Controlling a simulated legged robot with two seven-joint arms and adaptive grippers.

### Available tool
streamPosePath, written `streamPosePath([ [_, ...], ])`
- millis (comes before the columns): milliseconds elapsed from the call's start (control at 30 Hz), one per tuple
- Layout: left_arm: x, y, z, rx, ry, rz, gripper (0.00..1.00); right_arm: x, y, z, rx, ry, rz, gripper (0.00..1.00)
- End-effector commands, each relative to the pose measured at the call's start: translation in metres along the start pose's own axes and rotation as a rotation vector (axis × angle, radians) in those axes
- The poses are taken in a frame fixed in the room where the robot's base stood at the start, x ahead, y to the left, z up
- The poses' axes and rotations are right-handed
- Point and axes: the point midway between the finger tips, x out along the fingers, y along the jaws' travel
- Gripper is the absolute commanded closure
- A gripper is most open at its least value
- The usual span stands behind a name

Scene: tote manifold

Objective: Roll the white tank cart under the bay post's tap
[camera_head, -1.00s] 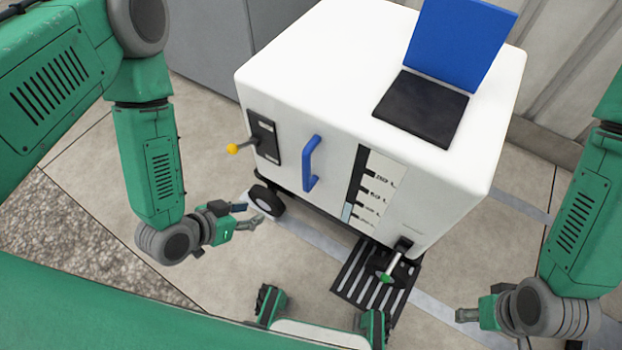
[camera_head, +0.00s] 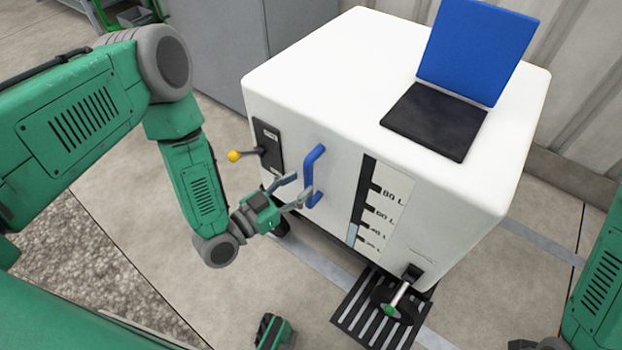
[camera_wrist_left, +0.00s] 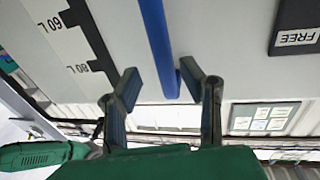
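The white tank cart (camera_head: 320,75) stands in front of me, its blue lid (camera_head: 478,48) raised over a dark opening. A blue vertical handle (camera_head: 314,172) is on its front face, right of a yellow-knobbed lever (camera_head: 234,156). My left gripper (camera_head: 298,190) is open at the handle's lower part. In the left wrist view the blue handle (camera_wrist_left: 155,40) runs between and beyond the open fingertips (camera_wrist_left: 168,85); I cannot tell whether they touch it. The label by the lever reads FREE (camera_wrist_left: 298,37). My right gripper is barely in view at the lower right, its fingers hidden. The tap post is not identifiable.
A level gauge (camera_head: 368,200) marked in litres is on the cart's front. A drain valve with a green tip (camera_head: 390,308) sits low, above a slotted floor grate (camera_head: 350,312). Grey cabinets (camera_head: 225,45) stand behind left. Pale floor lies around the cart.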

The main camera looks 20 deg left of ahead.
Motion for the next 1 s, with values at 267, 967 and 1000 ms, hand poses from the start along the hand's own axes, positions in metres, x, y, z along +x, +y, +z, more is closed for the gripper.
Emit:
streamPosePath([
  [267, 0.035, -0.002, 0.002, -0.003, 0.002, 0.0, 0.64, 0.012, 0.0, 0.001, 0.0, 0.0, 0.0, 0.6],
  [967, 0.04, 0.0, 0.001, -0.003, -0.001, 0.002, 1.0, 0.012, 0.0, 0.001, 0.0, 0.0, 0.0, 0.6],
  [1000, 0.04, 0.0, 0.001, -0.003, -0.001, 0.002, 1.0, 0.012, 0.0, 0.001, 0.0, 0.0, 0.0, 0.6],
])
